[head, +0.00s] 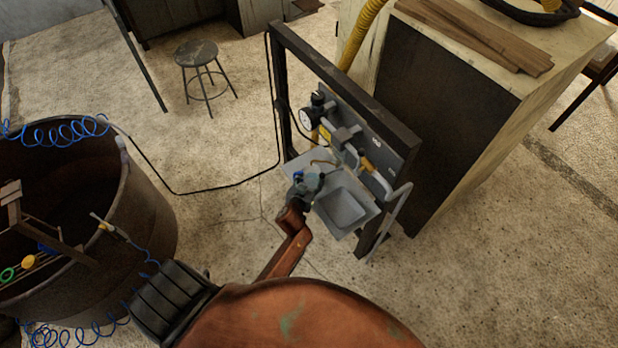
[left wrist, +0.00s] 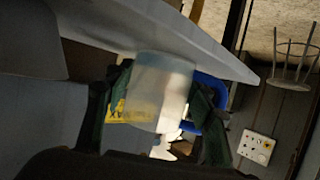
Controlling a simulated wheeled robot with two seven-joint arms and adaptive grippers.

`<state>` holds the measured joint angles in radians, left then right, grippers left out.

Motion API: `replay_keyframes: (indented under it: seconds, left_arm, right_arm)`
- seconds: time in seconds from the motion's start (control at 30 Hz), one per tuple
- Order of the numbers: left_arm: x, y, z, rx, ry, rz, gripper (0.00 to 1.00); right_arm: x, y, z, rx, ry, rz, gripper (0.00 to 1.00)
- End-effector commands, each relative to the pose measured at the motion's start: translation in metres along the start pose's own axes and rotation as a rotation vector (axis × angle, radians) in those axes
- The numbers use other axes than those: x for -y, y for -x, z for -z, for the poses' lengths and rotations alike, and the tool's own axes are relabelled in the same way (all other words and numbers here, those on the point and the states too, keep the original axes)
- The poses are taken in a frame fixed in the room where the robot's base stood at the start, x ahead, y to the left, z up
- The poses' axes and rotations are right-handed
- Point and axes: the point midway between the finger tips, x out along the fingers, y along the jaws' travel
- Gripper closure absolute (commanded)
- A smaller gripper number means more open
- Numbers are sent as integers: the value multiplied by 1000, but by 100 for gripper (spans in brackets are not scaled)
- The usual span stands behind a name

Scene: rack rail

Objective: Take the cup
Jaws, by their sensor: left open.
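A pale, translucent cup (left wrist: 163,88) shows in the left wrist view, between the two dark green fingers of my left gripper (left wrist: 160,100). The fingers are open on either side of it; whether either touches it I cannot tell. In the head view my left gripper (head: 308,186) is at the rack, at the left edge of the grey tray shelf (head: 343,208). I cannot make out the cup there, as my gripper and wrist cover that spot. My right gripper is not in view.
The dark rack frame (head: 345,85) carries a pressure gauge (head: 307,116) and fittings above the shelf. A large cabinet (head: 440,120) stands behind it on the right. A round bin (head: 150,200) is at the left, a stool (head: 197,54) farther back. Floor between them is mostly clear.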

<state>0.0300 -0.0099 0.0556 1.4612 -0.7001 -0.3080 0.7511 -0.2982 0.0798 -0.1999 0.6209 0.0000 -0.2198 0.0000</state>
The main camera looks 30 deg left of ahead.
Motion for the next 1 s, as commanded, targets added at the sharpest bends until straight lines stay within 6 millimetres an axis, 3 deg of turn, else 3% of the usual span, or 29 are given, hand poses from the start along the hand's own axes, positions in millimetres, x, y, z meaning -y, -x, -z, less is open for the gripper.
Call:
replay_keyframes:
  seconds: [0.2,0.7,1.0]
  left_arm:
    - [0,0,1,0,0,0,50]
    - [0,0,1,-1,0,0,85]
    - [0,1,5,-2,-1,0,86]
  right_arm:
    - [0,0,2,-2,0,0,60]
    - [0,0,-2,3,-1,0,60]
    - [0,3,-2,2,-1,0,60]
